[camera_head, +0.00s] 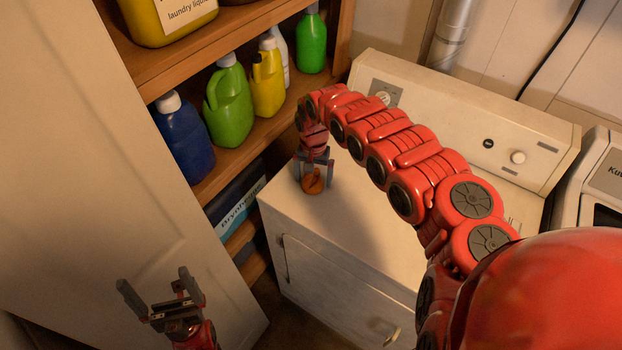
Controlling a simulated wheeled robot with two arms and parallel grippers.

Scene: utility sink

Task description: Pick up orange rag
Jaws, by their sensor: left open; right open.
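A small round orange item, which looks like the orange rag (313,186), lies on the white top of the dryer-like appliance (262,204) near its left front corner. My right gripper (313,178) points down over the rag, with its fingers open on either side of it. Whether the fingers touch the rag cannot be told. My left gripper (160,291) is open and empty at the lower left, in front of the pale door, far from the rag.
A wooden shelf (252,138) at the left holds a blue bottle (184,140), a green jug (228,106), a yellow jug (268,82) and other bottles. A pale door (80,170) fills the left side. Another appliance (603,180) stands at the right edge.

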